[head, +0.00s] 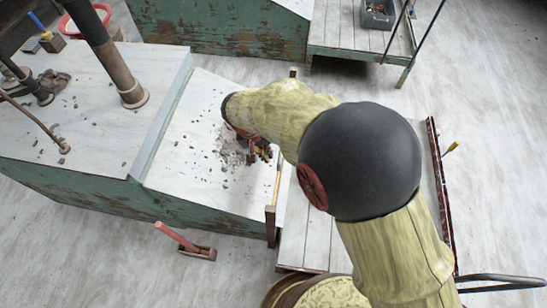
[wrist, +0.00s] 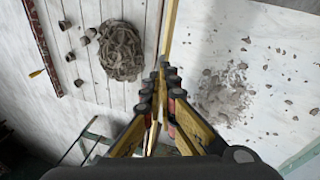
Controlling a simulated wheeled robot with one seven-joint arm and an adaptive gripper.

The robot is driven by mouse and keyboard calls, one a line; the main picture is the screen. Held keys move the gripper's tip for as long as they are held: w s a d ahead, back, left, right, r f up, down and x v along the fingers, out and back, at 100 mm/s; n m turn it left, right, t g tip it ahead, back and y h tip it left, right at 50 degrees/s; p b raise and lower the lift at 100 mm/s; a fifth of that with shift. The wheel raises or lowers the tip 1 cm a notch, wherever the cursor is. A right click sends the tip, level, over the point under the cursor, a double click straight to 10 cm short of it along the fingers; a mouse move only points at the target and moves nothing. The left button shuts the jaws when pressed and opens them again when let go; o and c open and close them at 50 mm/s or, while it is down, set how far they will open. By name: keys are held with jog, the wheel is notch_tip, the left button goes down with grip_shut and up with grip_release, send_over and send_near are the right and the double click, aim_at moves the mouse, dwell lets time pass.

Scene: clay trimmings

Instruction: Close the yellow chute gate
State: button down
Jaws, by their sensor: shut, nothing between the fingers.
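A thin yellow strip, which looks like the chute gate's edge (head: 277,184), runs between the white chute surface (head: 195,150) and the plank platform. In the wrist view the yellow gate edge (wrist: 169,32) runs up from just beyond my fingertips. My gripper (head: 264,153) is shut and empty, over or beside this edge; the wrist view shows the fingertips (wrist: 160,82) together in line with it. I cannot tell whether they touch it. My arm hides much of the gate in the head view, and how far it stands open is unclear.
Grey clay crumbs (wrist: 226,94) lie on the chute beside the gate. A clay heap (wrist: 122,50) and several small lumps sit on the planks (wrist: 88,12). A wooden post (head: 271,226) stands at the near end. A red-handled tool (head: 178,237) lies on the floor.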

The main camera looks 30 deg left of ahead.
jog(key=w+f+m+b, duration=0.2)
jog(key=w+f+b, duration=0.2)
jog(key=f, duration=0.8)
jog(key=shift+w+d, duration=0.2)
jog(key=shift+w, duration=0.4)
jog(key=shift+r, duration=0.1)
notch_tip(320, 180, down, 12)
jog(key=b, duration=0.7)
